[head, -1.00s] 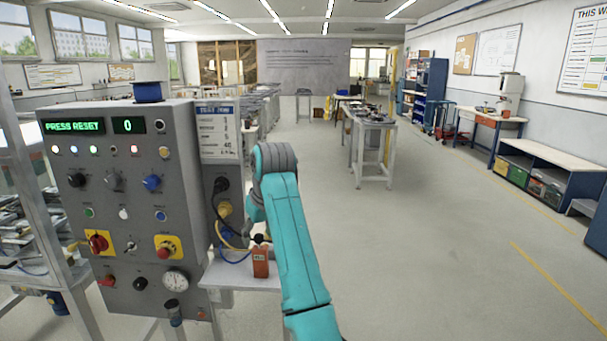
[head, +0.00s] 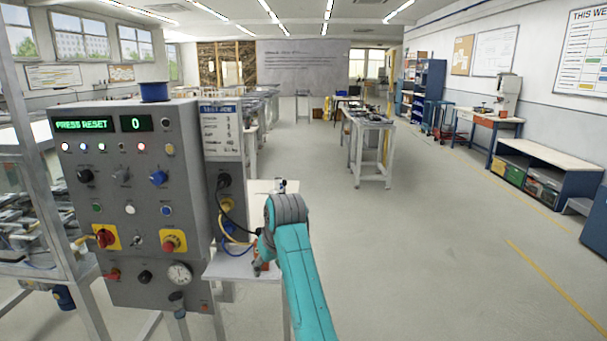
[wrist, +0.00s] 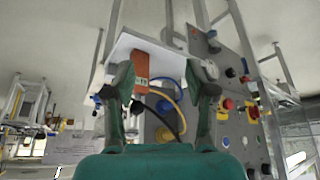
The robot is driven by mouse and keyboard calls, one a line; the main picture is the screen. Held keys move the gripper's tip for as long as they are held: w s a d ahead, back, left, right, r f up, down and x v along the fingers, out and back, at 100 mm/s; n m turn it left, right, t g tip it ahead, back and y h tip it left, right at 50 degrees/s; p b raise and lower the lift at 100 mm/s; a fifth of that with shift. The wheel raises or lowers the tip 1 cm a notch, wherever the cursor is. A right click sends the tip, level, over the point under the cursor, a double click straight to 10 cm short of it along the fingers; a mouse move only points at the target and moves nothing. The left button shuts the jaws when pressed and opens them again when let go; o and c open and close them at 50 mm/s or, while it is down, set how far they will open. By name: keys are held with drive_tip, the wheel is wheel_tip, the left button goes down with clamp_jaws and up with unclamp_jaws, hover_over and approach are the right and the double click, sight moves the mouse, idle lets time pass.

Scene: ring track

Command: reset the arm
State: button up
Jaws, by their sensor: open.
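My teal arm (head: 303,280) reaches forward beside the grey control panel (head: 130,240). My gripper is open, with its two dark fingers apart in the wrist view (wrist: 166,84). In the head view it is mostly hidden behind my arm. An orange block (wrist: 140,68) on the small white shelf shows beyond the left finger in the wrist view. I cannot tell how near it is. Nothing shows held between the fingers.
The small white shelf (head: 226,266) stands right of the panel, with black, yellow and blue cables (head: 232,222) above it. A metal rack (head: 60,200) is at the left. A workbench (head: 372,140) stands farther back. The floor (head: 430,250) to the right is clear.

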drive_tip(key=s+d+f+m+t, duration=0.1)
drive_tip(key=s+d+f, duration=0.2)
drive_tip(key=f, duration=0.5)
drive_tip(key=s+d+f+t, duration=0.1)
drive_tip(key=s+d+f, duration=0.2)
drive_tip(key=f, duration=0.5)
drive_tip(key=s+d+f+m+t, duration=0.1)
drive_tip(key=s+d+f, duration=0.2)
drive_tip(key=f, duration=0.5)
drive_tip(key=s+d+f+m+t, duration=0.1)
drive_tip(key=s+d+f, duration=0.35)
drive_tip(key=s, duration=0.35)
drive_tip(key=s+d+f+m+t, duration=0.1)
drive_tip(key=s+d+f, duration=0.3)
drive_tip(key=s+f, duration=0.3)
drive_tip(key=s+d+r+m+t+h, duration=0.15)
drive_tip(key=s+d, duration=0.25)
drive_tip(key=s, duration=0.7)
drive_tip(key=s+d+r+t, duration=0.1)
drive_tip(key=s+d+r, duration=0.15)
drive_tip(key=s, duration=0.95)
drive_tip(key=s+d+r+m+t+h, duration=0.1)
drive_tip(key=s+d+r+t, duration=0.2)
drive_tip(key=s+r, duration=1.4)
drive_tip(key=shift+d, duration=0.2)
